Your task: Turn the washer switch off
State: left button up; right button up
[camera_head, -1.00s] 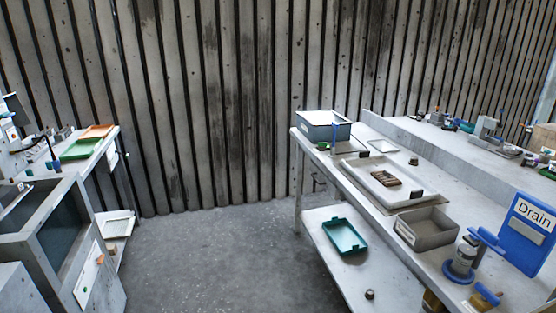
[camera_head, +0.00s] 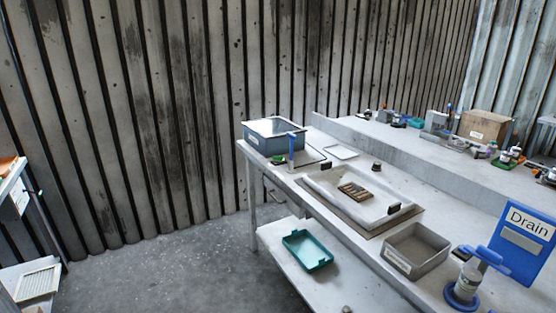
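No switch that I can clearly tell as the washer switch shows. A blue-grey box (camera_head: 258,140) with a pale, glassy top and a label stands at the far end of the bench; I cannot tell whether it is the washer. A small green and dark piece (camera_head: 278,160) sits at its front, and an upright blue post (camera_head: 292,152) stands beside it. These are too small to read as a switch or a setting. Neither of my grippers is in view.
The bench (camera_head: 345,255) holds a shallow tray (camera_head: 325,189), a grey bin (camera_head: 415,250), a blue Drain sign (camera_head: 522,245) and a bottle in a blue holder (camera_head: 466,285). A teal tray (camera_head: 307,250) lies on the lower shelf. Floor (camera_head: 190,265) at left is clear.

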aim_at(277, 159)
jog(key=i+j+z, duration=0.35)
jog(key=i+j, duration=2.25)
jog(key=i, duration=0.15)
